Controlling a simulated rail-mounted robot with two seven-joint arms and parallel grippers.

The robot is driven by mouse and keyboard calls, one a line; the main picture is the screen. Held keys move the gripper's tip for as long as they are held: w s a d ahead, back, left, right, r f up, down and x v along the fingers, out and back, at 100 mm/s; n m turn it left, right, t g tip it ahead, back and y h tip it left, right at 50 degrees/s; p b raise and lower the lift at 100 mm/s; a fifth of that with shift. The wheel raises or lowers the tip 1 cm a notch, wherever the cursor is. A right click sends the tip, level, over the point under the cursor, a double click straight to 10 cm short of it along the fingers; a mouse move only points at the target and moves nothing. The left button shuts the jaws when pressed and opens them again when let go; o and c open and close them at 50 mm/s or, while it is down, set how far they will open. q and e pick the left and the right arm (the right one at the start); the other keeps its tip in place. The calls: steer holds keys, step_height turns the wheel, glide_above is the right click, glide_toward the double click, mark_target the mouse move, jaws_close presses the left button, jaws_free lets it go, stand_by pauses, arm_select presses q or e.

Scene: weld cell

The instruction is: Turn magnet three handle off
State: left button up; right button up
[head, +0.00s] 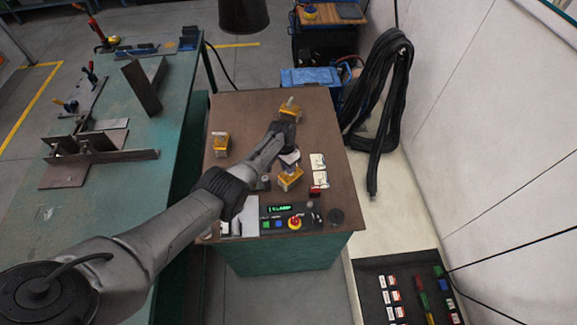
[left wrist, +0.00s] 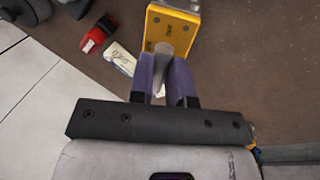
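Three yellow magnets stand on the brown bench top: one at the left (head: 221,145), one at the back (head: 290,111) and a front one (head: 290,180). I cannot read which is number three. My left gripper (head: 289,158) is at the front magnet, pointing down over it. In the left wrist view a yellow magnet (left wrist: 172,32) is at the top, and its grey handle (left wrist: 162,50) lies between the two purple fingers (left wrist: 165,75). The fingers are close together and appear shut on the handle, which they partly hide. My right gripper is not in view.
A control panel with a green display (head: 281,208) and a red emergency button (head: 295,222) lines the bench's front edge. White cards (head: 318,163) and a small red object (head: 320,179) lie right of the front magnet. A green welding table (head: 150,160) stands left.

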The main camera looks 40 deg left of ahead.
arm_select(q)
steer(key=o, duration=0.4)
steer(key=shift+w, duration=0.1)
steer(key=shift+o, duration=0.3)
step_height(320, 180, up, 14)
steer(key=a+p, duration=0.2)
steer(key=p, duration=0.1)
steer(key=shift+w+a+f, duration=0.15)
steer(key=shift+a+f, duration=0.05)
steer(key=shift+a, duration=0.15)
